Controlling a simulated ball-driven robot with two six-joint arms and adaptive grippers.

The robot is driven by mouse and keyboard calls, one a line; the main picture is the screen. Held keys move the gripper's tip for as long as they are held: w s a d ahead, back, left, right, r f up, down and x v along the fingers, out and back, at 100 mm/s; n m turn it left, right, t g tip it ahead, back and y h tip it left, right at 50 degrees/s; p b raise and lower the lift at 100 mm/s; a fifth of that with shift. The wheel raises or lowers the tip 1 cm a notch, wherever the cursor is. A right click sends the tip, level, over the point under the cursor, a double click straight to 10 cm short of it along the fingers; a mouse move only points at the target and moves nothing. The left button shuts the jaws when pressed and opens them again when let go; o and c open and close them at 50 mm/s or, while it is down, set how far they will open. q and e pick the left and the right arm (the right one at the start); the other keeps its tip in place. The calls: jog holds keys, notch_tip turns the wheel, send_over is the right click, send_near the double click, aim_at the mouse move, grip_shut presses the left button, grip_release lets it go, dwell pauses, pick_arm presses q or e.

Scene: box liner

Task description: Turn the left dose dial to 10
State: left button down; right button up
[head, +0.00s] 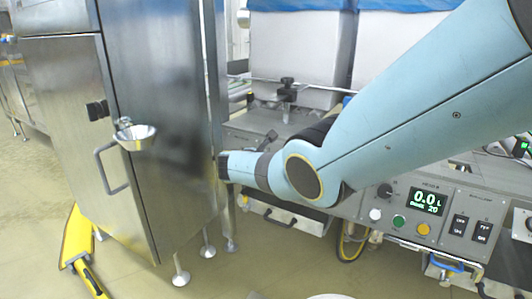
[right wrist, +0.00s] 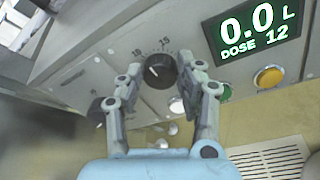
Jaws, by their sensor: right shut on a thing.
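In the right wrist view the left dose dial (right wrist: 161,72) is a round black knob on a grey panel, with printed numbers around it; 10 and 15 are readable. Its white pointer mark faces the upper left. My right gripper (right wrist: 166,74) is shut on the dial, one finger on each side. The display (right wrist: 252,28) beside it reads 0.0 L, DOSE 12. In the head view my right arm covers this dial, and the gripper fingers are hidden. My left gripper is not in view.
In the right wrist view a green button (right wrist: 223,92) and a yellow button (right wrist: 268,77) sit right of the dial. In the head view another panel's display (head: 428,201) reads DOSE 20, beside a black dial (head: 385,190). A steel cabinet (head: 165,110) stands at left.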

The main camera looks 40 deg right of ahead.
jog(key=shift+s+f+n+g+p, duration=0.15)
jog(key=shift+s+n+p, duration=0.05)
jog(key=shift+n, duration=0.7)
jog(key=shift+s+f+n+g+p, duration=0.15)
jog(key=shift+s+n+p, duration=0.05)
jog(key=shift+n, duration=0.7)
jog(key=o, duration=0.8)
jog(key=shift+s, duration=0.1)
jog(key=o, duration=0.4)
jog(key=shift+s+r, duration=0.1)
jog(key=shift+r, duration=0.05)
jog(key=shift+c, duration=0.2)
jog(key=shift+w+a+r, duration=0.1)
jog(key=shift+w+r, duration=0.05)
jog(key=shift+w, duration=0.15)
jog(key=v, duration=1.2)
jog(key=shift+s+r, duration=0.15)
jog(key=shift+s, duration=0.2)
